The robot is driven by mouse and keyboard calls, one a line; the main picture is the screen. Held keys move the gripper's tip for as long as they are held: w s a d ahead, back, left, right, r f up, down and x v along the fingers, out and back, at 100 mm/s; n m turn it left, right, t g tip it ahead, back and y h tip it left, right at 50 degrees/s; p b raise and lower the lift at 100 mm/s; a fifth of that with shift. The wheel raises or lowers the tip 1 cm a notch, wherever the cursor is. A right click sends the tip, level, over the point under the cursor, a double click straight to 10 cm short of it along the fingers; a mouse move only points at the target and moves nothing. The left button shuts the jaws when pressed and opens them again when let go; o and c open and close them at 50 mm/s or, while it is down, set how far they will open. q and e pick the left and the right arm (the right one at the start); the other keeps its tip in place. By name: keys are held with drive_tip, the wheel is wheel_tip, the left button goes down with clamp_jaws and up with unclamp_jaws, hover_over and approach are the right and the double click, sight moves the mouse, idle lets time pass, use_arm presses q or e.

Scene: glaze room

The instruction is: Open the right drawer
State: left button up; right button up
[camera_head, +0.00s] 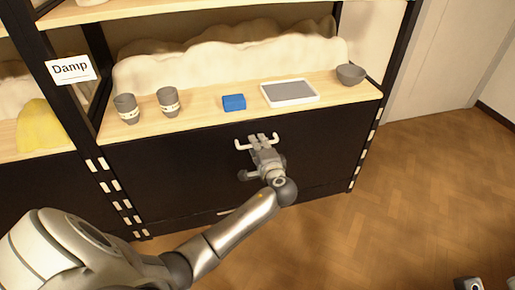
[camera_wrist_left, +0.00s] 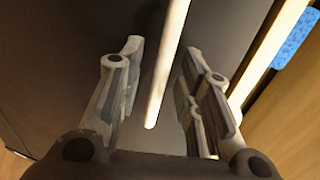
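The right drawer has a wide dark front (camera_head: 190,165) below the wooden shelf top, and it looks closed. In the left wrist view the handle (camera_wrist_left: 168,65) runs between the two fingers of the left gripper (camera_wrist_left: 161,52). The fingers are apart, with a visible gap on each side of the bar. Grey parts, probably of my right gripper (camera_head: 490,285), show at the bottom right corner, mostly cut off.
On the shelf top (camera_head: 205,112) stand two grey cups (camera_head: 168,101), a blue block (camera_head: 234,102), a white-rimmed tray (camera_head: 289,102) and a grey bowl (camera_head: 351,75). A "Damp" sign (camera_head: 71,68) hangs on the left post.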

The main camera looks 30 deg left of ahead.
use_arm(q)
drive_tip(key=shift+w+a+f, duration=0.1)
drive_tip(key=shift+w+a, duration=0.25)
drive_tip(key=shift+a, duration=0.1)
clamp_jaws()
